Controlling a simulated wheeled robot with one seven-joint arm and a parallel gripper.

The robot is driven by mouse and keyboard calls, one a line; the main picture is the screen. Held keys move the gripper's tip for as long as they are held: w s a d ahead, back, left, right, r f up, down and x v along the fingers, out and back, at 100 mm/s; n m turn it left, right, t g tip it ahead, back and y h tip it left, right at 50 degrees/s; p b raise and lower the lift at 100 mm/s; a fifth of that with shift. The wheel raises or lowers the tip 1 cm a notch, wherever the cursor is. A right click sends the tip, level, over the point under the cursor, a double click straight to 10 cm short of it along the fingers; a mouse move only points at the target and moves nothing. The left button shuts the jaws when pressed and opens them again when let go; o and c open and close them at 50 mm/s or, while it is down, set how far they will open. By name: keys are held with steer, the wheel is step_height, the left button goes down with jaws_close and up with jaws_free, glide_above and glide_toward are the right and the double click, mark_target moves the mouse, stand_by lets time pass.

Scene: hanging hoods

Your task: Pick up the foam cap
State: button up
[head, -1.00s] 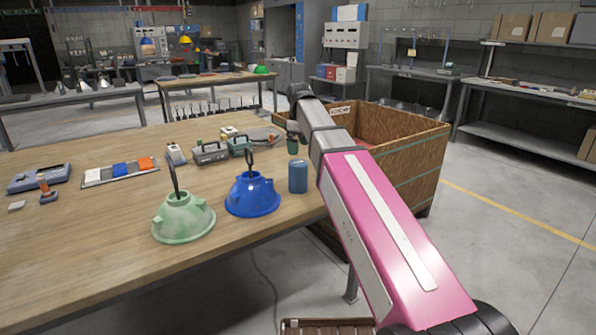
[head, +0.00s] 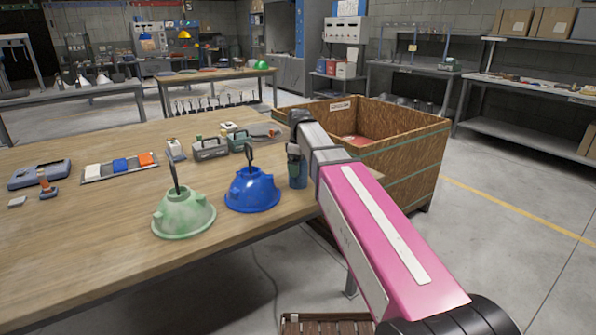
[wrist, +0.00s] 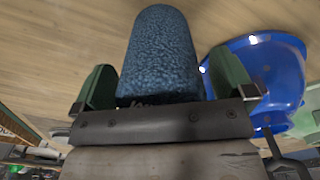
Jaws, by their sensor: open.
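The foam cap, a blue cylinder with a speckled foam surface (head: 299,181), stands upright near the table's right edge. In the wrist view the foam cap (wrist: 160,50) fills the middle, between the two green fingers of my gripper (wrist: 161,64). The gripper is open, with one finger on each side and a visible gap at the left finger. The right finger looks close to the cap; I cannot tell whether it touches. In the head view my gripper (head: 294,154) is at the cap's upper part and hides some of it.
A blue hood (head: 253,192) with a dark hook stands just left of the cap, and a pale green hood (head: 183,214) farther left. A wooden crate (head: 405,160) stands right of the table. Small boxes (head: 209,149) sit behind.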

steer(key=shift+f, duration=0.4)
steer(key=c, duration=0.6)
steer(key=shift+r, duration=0.1)
